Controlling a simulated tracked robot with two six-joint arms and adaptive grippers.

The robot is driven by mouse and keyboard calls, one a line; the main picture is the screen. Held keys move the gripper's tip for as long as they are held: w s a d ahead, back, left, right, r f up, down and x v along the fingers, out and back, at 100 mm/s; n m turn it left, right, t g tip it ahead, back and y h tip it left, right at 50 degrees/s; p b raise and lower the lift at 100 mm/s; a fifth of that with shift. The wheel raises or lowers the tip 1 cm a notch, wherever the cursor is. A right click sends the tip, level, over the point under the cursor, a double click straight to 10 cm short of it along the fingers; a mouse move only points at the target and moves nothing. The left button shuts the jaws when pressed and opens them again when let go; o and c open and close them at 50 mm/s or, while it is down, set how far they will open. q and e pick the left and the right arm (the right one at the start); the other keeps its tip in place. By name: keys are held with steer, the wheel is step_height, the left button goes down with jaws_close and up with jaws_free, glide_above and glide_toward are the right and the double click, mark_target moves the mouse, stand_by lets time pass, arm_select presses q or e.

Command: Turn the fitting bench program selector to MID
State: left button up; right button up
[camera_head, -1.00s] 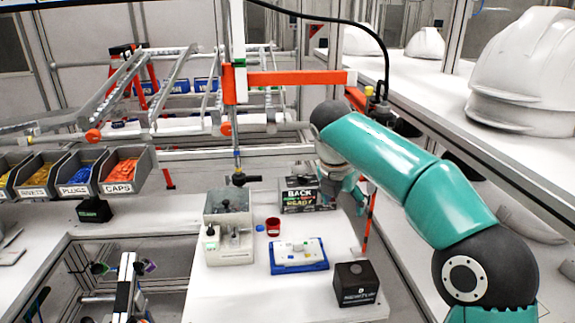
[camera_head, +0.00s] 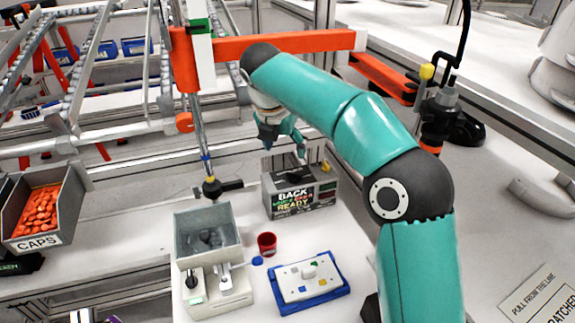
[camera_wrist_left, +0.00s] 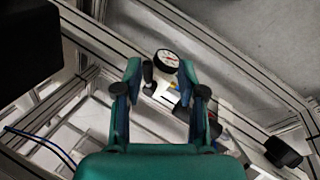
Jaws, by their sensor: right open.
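My right gripper (camera_head: 283,140) is open and empty, above and behind a dark box (camera_head: 300,195) reading "BACK" and "READY". A small yellow part shows at that box's top right. A grey fixture (camera_head: 208,235) with an open tray top stands to the left on the white bench (camera_head: 262,303); small dark and metal parts (camera_head: 224,277) sit on its front. I cannot make out which part is the program selector, nor any MID mark. My left gripper (camera_wrist_left: 160,75) is open in the left wrist view, near a round white gauge (camera_wrist_left: 167,62) and a black handle (camera_wrist_left: 147,72).
A red cup (camera_head: 267,244) and a blue tray (camera_head: 312,299) with a white board lie on the bench. An orange beam (camera_head: 285,45) crosses behind my right arm. A bin of orange caps (camera_head: 40,210) is at left.

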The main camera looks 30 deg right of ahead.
mark_target(294, 174)
steer(key=x, duration=1.1)
steer(key=shift+s+d+f, duration=0.1)
steer(key=shift+s+d, duration=0.05)
steer(key=shift+d, duration=0.15)
steer(key=shift+c, duration=0.2)
steer(key=c, duration=1.1)
steer(key=shift+a, duration=0.1)
